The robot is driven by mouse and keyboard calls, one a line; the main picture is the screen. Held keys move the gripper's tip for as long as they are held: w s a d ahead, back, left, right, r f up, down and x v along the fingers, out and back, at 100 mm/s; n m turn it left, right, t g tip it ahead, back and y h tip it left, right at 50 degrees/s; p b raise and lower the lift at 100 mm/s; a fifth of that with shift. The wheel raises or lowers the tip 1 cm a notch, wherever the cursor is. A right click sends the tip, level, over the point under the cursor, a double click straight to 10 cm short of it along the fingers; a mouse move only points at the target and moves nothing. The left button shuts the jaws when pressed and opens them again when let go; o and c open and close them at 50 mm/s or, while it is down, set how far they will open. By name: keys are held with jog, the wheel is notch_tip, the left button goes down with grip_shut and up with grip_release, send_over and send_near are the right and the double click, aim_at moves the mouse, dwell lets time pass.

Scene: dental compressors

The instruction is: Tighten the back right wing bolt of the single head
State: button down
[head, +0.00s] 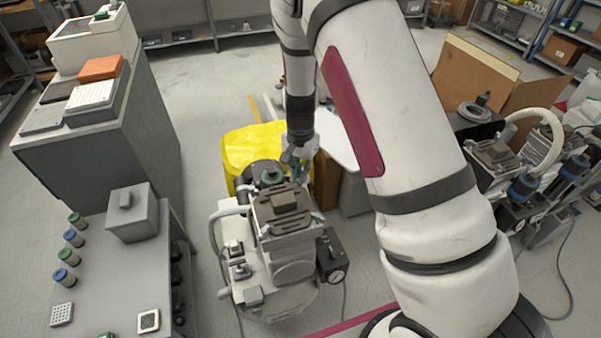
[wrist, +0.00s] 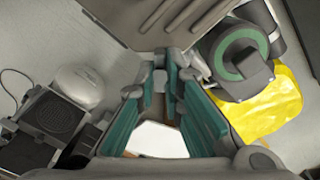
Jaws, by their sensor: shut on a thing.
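The single head (head: 283,208) is a grey, ribbed block on top of the compressor in the middle of the head view. Its grey edge also fills the top of the wrist view (wrist: 160,20). My gripper (head: 298,168) reaches down at the head's back right corner. In the wrist view my gripper's (wrist: 166,84) teal-padded fingers come together at the head's edge. They are shut on the back right wing bolt, which is mostly hidden between the fingertips. I cannot tell how far the bolt is screwed in.
A green-ringed dark cap (wrist: 238,58) is close beside the fingers. A yellow cover (head: 252,148) lies behind the compressor. A gauge box (head: 331,258) is on its right side. A grey bench (head: 115,265) stands left, and another compressor (head: 495,160) stands right.

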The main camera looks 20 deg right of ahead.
jog(key=c, duration=2)
grip_release()
jog(key=shift+o, duration=0.2)
jog(key=shift+r, duration=0.15)
notch_tip(320, 180, up, 12)
